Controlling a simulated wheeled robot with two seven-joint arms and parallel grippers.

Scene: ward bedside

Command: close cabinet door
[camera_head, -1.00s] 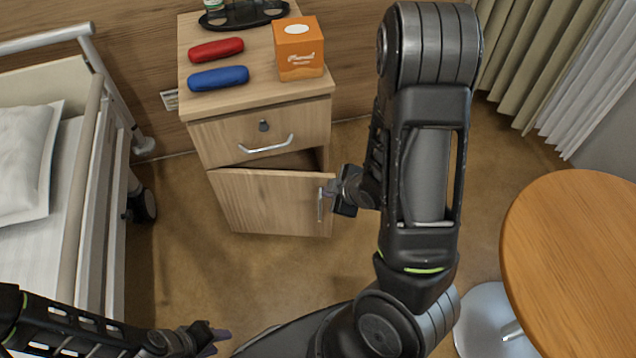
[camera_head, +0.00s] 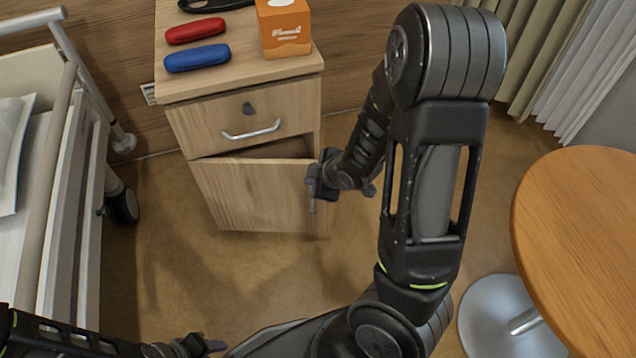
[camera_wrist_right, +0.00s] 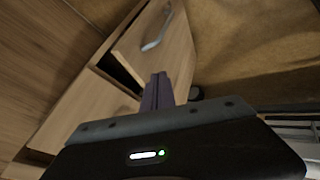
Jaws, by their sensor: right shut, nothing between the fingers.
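The bedside cabinet (camera_head: 262,115) has a wooden door (camera_head: 248,195) below its drawer. The door stands ajar, with a dark gap (camera_head: 275,150) along its top. My right gripper (camera_head: 317,188) is shut and empty at the door's right edge, partly covering the door handle. In the right wrist view, the shut fingers (camera_wrist_right: 157,92) lie over the door panel (camera_wrist_right: 172,62), near the dark gap. The silver door handle (camera_wrist_right: 158,32) shows beyond them. I cannot tell whether they touch the door. My left gripper (camera_head: 205,344) is small at the bottom edge; its jaws are unclear.
The drawer (camera_head: 215,125) above looks closed. A red case (camera_head: 195,31), a blue case (camera_head: 197,58) and an orange box (camera_head: 284,28) are on the cabinet top. A bed (camera_head: 45,200) stands left and a round table (camera_head: 580,230) right. Floor before the door is clear.

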